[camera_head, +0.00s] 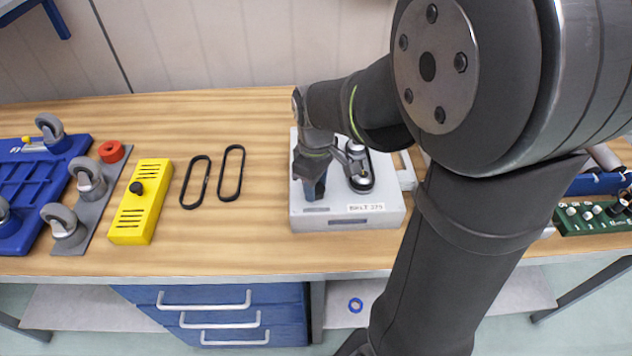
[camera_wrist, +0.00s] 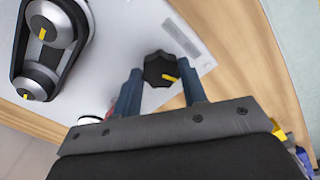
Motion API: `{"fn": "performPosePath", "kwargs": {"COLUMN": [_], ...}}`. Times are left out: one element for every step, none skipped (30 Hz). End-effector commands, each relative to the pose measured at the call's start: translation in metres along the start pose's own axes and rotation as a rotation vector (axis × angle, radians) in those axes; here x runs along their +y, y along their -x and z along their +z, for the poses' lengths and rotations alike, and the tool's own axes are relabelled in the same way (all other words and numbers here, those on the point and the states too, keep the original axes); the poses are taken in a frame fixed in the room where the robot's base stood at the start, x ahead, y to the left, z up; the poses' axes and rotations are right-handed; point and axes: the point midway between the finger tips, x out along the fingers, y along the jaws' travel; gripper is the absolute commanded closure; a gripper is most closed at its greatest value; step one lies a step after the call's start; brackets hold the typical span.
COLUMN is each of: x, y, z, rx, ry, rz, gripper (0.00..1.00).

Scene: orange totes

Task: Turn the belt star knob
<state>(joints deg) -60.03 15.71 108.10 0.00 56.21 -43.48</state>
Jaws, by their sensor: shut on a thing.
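The black star knob (camera_wrist: 160,66) with a yellow mark sits on the white belt unit (camera_wrist: 110,95), between my gripper's two blue fingers in the wrist view. My gripper (camera_wrist: 160,78) is shut on the knob. The yellow mark points to the right in that view. In the head view my gripper (camera_head: 314,188) points down over the left part of the belt unit (camera_head: 342,222), and the knob is hidden there. A black belt runs around two silver pulleys (camera_wrist: 43,30) on the unit, each with a yellow mark.
Two loose black belts (camera_head: 231,172), a yellow block (camera_head: 142,205) and a grey plate with casters (camera_head: 90,182) lie to the left. A blue tray (camera_head: 30,180) is at the far left. A green board (camera_head: 590,215) is at the right. Bare wood separates the belts from the unit.

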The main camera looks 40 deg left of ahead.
Motion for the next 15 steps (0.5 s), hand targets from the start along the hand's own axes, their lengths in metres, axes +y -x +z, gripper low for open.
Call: {"fn": "performPosePath", "kwargs": {"x": [0.0001,0.0001,0.0001,0.0001,0.0001,0.0001,0.0001,0.0001,0.0001,0.0001,0.0001,0.0001,0.0001,0.0001,0.0001], "y": [0.0004,0.0004,0.0004,0.0004,0.0004,0.0003,0.0003,0.0003,0.0003,0.0002,0.0002,0.0002,0.0002,0.0003,0.0011], "z": [-0.0007,-0.0007,-0.0007,-0.0007,-0.0006,-0.0006,-0.0005,-0.0005,-0.0004,-0.0004,-0.0004,-0.0003,-0.0003,-0.0003,-0.0003], "rx": [0.002,0.002,0.002,0.002,0.002,0.002,0.001,0.001,0.001,0.001,0.001,0.001,0.001,0.001,0.001], "ry": [0.000,0.000,0.001,0.001,0.001,0.001,0.001,0.001,0.001,0.001,0.001,0.001,0.001,0.001,0.001], "rz": [0.001,0.001,0.001,0.001,0.001,0.001,0.001,0.001,0.001,0.001,0.001,0.000,0.000,0.000,0.001], "gripper": [0.84,0.84,0.59,0.53,0.47,0.40,0.39,0.39,0.39,0.39,0.39,0.39,0.39,0.39,0.39]}}
